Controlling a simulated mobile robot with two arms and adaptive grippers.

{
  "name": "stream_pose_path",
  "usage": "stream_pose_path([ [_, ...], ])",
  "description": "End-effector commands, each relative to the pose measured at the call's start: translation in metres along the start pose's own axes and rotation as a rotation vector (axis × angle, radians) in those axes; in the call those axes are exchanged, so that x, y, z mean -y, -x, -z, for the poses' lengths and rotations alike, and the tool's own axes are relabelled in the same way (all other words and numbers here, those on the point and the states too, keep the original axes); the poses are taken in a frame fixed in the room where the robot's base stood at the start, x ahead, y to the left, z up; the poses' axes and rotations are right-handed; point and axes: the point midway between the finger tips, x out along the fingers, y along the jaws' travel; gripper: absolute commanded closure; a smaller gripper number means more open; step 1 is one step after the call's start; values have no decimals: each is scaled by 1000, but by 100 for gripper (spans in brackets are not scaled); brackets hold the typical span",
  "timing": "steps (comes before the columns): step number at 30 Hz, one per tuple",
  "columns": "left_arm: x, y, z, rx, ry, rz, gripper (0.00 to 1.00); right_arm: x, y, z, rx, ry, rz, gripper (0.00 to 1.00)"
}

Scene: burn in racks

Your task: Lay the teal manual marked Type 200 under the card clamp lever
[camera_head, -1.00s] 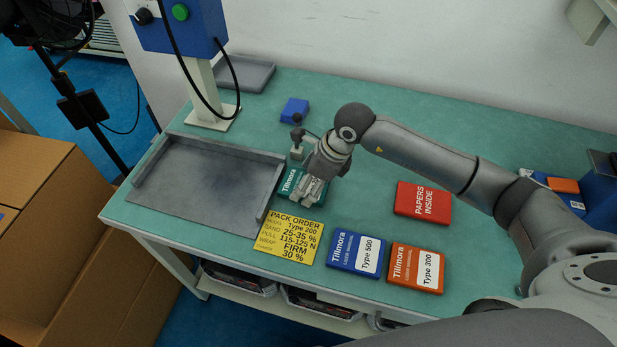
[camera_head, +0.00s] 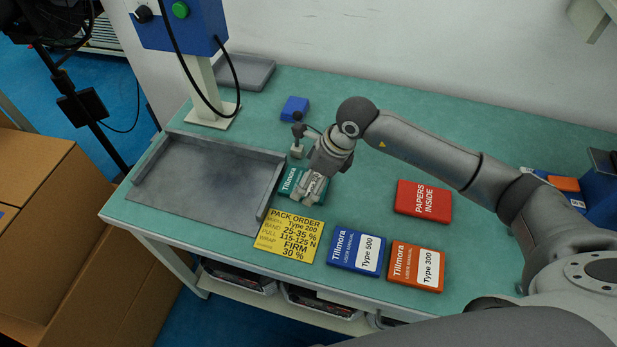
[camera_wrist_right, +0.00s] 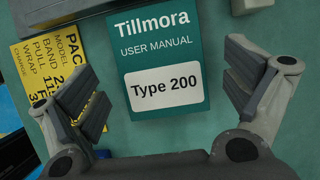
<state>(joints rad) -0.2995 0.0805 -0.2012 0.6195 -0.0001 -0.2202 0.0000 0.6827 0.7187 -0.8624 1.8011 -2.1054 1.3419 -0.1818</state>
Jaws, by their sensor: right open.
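The teal manual (camera_head: 287,182) lies flat on the bench, partly hidden under my right gripper in the head view. In the right wrist view the manual (camera_wrist_right: 157,50) shows its white label "Type 200". My right gripper (camera_wrist_right: 167,90) is open above it, with one finger to each side of the manual and a gap to both. In the head view the right gripper (camera_head: 312,190) points down over the manual's right part. The card clamp lever (camera_head: 298,131), with a dark knob and pale base, stands just behind the manual. My left gripper is not in view.
A grey tray (camera_head: 205,207) lies to the left. A yellow pack order card (camera_head: 288,236) lies in front of the manual. A blue block (camera_head: 294,108) sits behind the clamp.

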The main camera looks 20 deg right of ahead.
Motion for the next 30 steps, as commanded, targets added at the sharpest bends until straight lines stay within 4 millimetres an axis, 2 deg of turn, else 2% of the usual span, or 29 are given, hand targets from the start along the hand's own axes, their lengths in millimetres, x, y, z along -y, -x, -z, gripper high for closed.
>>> stream_pose_path([
  [9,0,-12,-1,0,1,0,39,2,69,1,2,3,8,3],
  [15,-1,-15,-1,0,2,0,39,1,100,0,1,1,4,3],
  [21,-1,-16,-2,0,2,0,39,0,112,0,1,1,2,3],
  [30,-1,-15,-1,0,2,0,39,0,112,0,1,1,1,3],
])
